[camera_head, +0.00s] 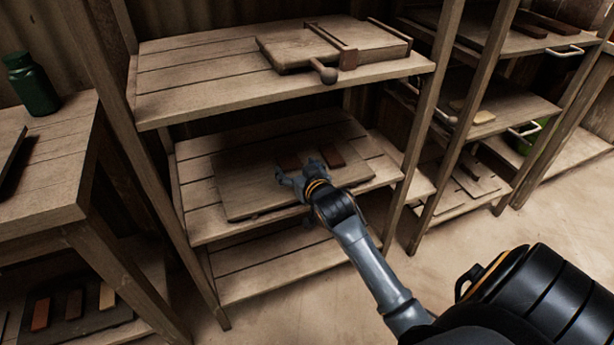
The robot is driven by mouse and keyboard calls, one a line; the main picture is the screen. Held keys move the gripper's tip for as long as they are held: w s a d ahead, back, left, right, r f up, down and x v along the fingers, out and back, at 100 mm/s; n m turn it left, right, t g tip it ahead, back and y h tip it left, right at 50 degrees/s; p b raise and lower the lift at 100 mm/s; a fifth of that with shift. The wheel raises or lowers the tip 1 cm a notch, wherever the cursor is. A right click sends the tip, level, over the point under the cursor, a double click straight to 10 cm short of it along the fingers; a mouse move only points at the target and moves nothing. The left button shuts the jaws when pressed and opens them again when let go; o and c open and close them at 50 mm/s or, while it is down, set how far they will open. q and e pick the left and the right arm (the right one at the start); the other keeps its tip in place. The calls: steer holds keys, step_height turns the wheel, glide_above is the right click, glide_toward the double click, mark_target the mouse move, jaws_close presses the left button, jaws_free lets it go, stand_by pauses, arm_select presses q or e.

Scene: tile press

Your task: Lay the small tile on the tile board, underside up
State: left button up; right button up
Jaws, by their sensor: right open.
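The tile board (237,193) is a flat wooden board lying on the middle shelf. Two small reddish-brown tiles show on it: one (288,160) just behind my right gripper, the other (332,154) to the right of it. I cannot tell which of them is the small tile of the task, nor which face is up. My right gripper (294,170) is open over the board, its fingers pointing toward the back. I see nothing between its fingers. The gripper and wrist hide part of the board. My left gripper is not in view.
A wooden press with a ball-ended handle (327,73) sits on the upper shelf (195,85), above the board. Shelf posts (418,130) stand on both sides. A green bottle (33,85) stands on the left table. Several tiles (73,305) lie on a dark tray at lower left.

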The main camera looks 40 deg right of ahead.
steer(key=p+v, duration=0.2)
steer(key=v, duration=0.7)
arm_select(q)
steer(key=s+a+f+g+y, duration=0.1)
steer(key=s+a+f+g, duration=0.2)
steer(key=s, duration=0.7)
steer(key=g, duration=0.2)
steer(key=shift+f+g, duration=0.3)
arm_select(e)
steer(key=s+a+f+n+g+y, duration=0.1)
steer(key=s+a+f+g, duration=0.2)
steer(key=s, duration=0.5)
steer(key=s+a+f+n+g+y, duration=0.1)
steer(key=s+a+f+n+g, duration=0.1)
steer(key=s+a+f+g, duration=0.2)
steer(key=s+a+f+n+g+y, duration=0.1)
steer(key=s+a+f+g, duration=0.2)
steer(key=s+a, duration=0.4)
steer(key=s+f, duration=0.1)
steer(key=s, duration=0.4)
steer(key=shift+a+f+n+g, duration=0.15)
steer(key=shift+f+n+g, duration=0.15)
steer(key=shift+n, duration=0.1)
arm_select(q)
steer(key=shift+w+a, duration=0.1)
